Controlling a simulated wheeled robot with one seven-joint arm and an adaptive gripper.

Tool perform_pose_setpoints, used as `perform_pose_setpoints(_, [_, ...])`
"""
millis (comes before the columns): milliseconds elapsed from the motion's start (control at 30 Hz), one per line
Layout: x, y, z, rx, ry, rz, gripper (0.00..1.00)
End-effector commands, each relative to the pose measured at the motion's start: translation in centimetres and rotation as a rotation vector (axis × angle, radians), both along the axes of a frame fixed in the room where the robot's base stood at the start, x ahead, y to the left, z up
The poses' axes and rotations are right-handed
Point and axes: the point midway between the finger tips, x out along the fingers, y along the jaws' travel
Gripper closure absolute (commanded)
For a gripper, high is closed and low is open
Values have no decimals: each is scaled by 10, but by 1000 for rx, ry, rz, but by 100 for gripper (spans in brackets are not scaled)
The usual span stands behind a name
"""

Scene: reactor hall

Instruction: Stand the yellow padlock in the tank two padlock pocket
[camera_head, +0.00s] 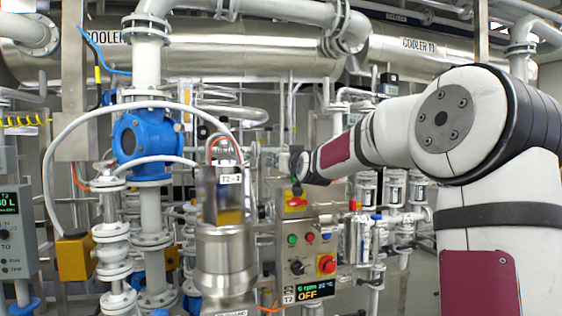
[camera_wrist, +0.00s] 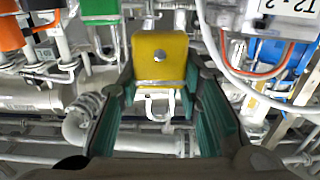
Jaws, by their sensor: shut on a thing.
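The yellow padlock (camera_wrist: 160,55) is in my gripper (camera_wrist: 160,95), between its two green-padded fingers in the wrist view. Its pale shackle (camera_wrist: 147,104) points toward the palm, and a round grey spot shows on its body. In the head view my gripper (camera_head: 296,182) is small and dark, just above a yellow and red patch (camera_head: 295,200) at the top of the T2 control panel. I cannot tell whether that patch is the padlock or part of the panel. I cannot make out the tank two padlock pocket in either view.
The T2 panel (camera_head: 312,240) has buttons, a red stop knob and a display reading OFF. Left of it stands a metal drive unit labelled T2-2 (camera_head: 230,179) with looping hoses. A blue valve (camera_head: 142,135) and pipes crowd the left. A green item (camera_wrist: 100,10) is near the padlock.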

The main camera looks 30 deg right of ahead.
Motion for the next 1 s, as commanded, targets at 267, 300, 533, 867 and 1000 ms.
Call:
perform_pose_setpoints(267, [-69, 16, 11, -4, 1, -2, 93])
perform_pose_setpoints(300, [-75, 17, 11, -4, 0, -1, 93])
perform_pose_setpoints(533, [-96, 18, 9, 0, 0, -3, 93])
perform_pose_setpoints(867, [-122, -45, -43, 9, 5, -23, 93])
perform_pose_setpoints(1000, [-136, -67, -82, 9, 5, -22, 93])
